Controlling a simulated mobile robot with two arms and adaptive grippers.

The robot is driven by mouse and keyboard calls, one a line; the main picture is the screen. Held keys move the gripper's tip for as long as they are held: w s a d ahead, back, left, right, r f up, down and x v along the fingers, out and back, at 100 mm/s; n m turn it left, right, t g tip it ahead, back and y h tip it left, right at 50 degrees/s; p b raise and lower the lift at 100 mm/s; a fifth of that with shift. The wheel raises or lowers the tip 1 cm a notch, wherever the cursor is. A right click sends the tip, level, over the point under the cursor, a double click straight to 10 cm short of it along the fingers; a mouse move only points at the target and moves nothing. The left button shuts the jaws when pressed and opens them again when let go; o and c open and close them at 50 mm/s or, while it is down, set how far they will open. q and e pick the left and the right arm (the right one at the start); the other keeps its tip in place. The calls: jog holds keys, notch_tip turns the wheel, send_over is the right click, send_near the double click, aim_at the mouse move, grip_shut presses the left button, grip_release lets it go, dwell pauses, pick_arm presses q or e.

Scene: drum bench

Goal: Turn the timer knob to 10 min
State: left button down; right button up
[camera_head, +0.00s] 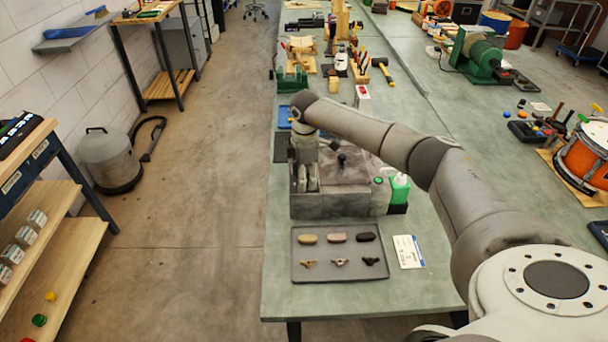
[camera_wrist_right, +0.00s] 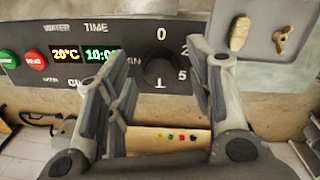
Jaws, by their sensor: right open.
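The timer knob (camera_wrist_right: 160,72) is a dark round knob on the black control panel, seen in the right wrist view with marks 0, 2 and 5 near it. My right gripper (camera_wrist_right: 158,82) is open, with one finger on each side of the knob in the picture. I cannot tell whether either finger touches it. The green time display (camera_wrist_right: 97,56) reads 10:0, its last digit hidden by a finger. In the head view my right gripper (camera_head: 308,180) hangs at the left face of the grey machine (camera_head: 345,185). My left gripper is out of view.
A green button (camera_wrist_right: 8,60), a red button (camera_wrist_right: 36,60) and an amber 20°C display (camera_wrist_right: 66,54) share the panel. A grey tray (camera_head: 340,275) with several small pieces lies before the machine. A green bottle (camera_head: 399,187) stands right.

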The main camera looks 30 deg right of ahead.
notch_tip(320, 180, up, 12)
jog(key=shift+s, duration=0.3)
jog(key=shift+a+f, duration=0.1)
dwell(0.6)
